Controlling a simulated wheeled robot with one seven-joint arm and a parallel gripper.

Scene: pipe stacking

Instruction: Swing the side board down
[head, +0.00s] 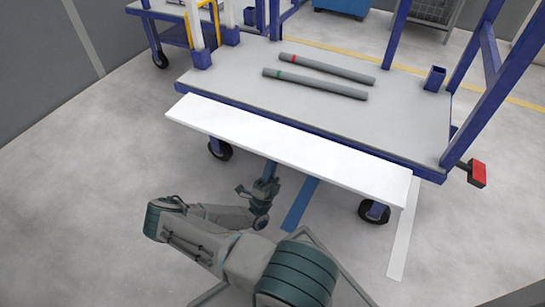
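The white side board (285,143) runs along the near long side of the blue-framed cart, with its broad white face showing. It looks roughly level, sticking out from the cart's near edge. My gripper (258,192) is low, in front of and below the board's front edge, near the middle of its length. It looks apart from the board and overlaps a blue part under the cart in the picture. The fingers are small and dark, so I cannot tell whether they are open or shut.
Two grey pipes, one with a red band (330,68) and one with a green band (315,83), lie on the cart deck (235,80). Black wheels (374,211) stand below the board. A blue stripe (300,204) and a white stripe mark the floor. Floor at the left is clear.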

